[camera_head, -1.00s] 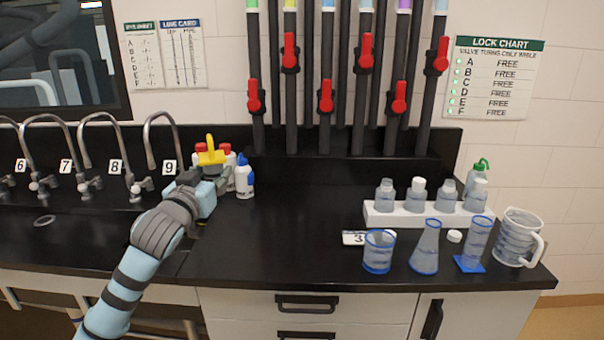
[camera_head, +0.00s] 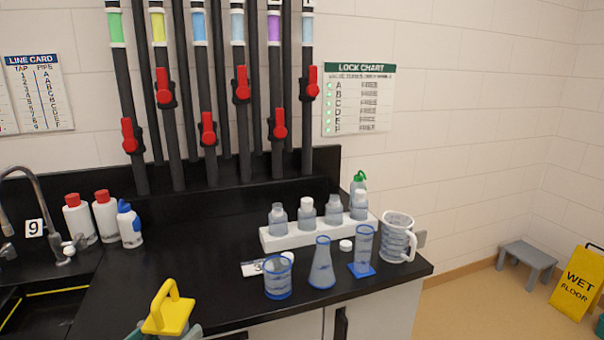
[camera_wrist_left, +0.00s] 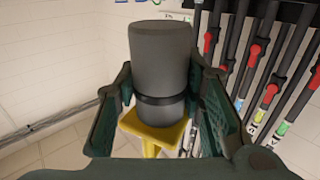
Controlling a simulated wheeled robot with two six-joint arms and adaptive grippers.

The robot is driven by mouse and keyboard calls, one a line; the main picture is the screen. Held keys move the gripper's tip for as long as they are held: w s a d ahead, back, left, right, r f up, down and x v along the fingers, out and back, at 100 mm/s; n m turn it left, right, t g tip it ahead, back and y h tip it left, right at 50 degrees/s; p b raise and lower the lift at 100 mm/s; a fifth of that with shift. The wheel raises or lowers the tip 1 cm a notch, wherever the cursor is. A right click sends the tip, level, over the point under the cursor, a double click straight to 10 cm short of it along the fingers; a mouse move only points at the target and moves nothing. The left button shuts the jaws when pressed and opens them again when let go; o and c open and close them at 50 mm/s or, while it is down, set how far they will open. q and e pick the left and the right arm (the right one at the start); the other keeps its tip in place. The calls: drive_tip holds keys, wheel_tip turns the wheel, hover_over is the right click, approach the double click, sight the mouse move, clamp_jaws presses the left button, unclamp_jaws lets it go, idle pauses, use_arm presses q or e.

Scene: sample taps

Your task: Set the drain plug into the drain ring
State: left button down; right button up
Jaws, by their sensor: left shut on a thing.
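The drain plug has a yellow handle (camera_head: 168,312) that shows at the bottom left of the head view. In the left wrist view its dark grey cylindrical body (camera_wrist_left: 160,62) stands between the fingers, with the yellow part beyond it. My left gripper (camera_wrist_left: 162,92) is shut on the plug. In the head view only the tips of this gripper (camera_head: 166,331) show at the bottom edge, just under the yellow handle, in front of the counter. The drain ring is not visible in either current view. My right gripper is not in view.
A sink basin (camera_head: 40,300) with yellow edge lines is at left, below tap 9 (camera_head: 38,205). White bottles (camera_head: 105,216) stand behind. A beaker (camera_head: 278,277), flask (camera_head: 321,268), cylinder (camera_head: 364,250) and jug (camera_head: 397,240) occupy the counter's right. The middle counter (camera_head: 185,255) is clear.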

sight(166, 294)
use_arm(q)
drive_tip(key=s+d+f, duration=0.1)
drive_tip(key=s+f, duration=0.4)
drive_tip(key=f, duration=0.1)
drive_tip(key=shift+n+t+y, duration=0.3)
drive_tip(key=shift+n+y, duration=0.1)
drive_tip(key=shift+y, duration=0.3)
drive_tip(key=w+a+r, duration=0.1)
drive_tip(key=w+r, duration=0.1)
drive_tip(key=r, duration=0.1)
drive_tip(key=w+r+b, duration=0.1)
drive_tip(key=w+r, duration=0.2)
drive_tip(key=r, duration=0.1)
drive_tip(key=w+a+r, duration=0.1)
drive_tip(key=w+r, duration=0.2)
drive_tip(key=shift+w+a+r, duration=0.2)
drive_tip(key=shift+a+r, duration=0.05)
drive_tip(key=shift+a, duration=0.1)
drive_tip(key=w+a+r+n+t+y+b, duration=0.1)
drive_tip(key=w+a+r+n+y, duration=0.25)
drive_tip(key=w+a, duration=0.35)
drive_tip(key=w+a+r+n+y+b, duration=0.1)
drive_tip(key=w+a+r+n+y, duration=0.1)
drive_tip(key=w+a+r+y, duration=0.45)
drive_tip(key=s+a+f+n+y, duration=0.1)
drive_tip(key=a+f+n+y, duration=0.1)
drive_tip(key=a+f, duration=0.5)
drive_tip(key=shift+s+a, duration=0.2)
drive_tip(key=shift+a, duration=0.15)
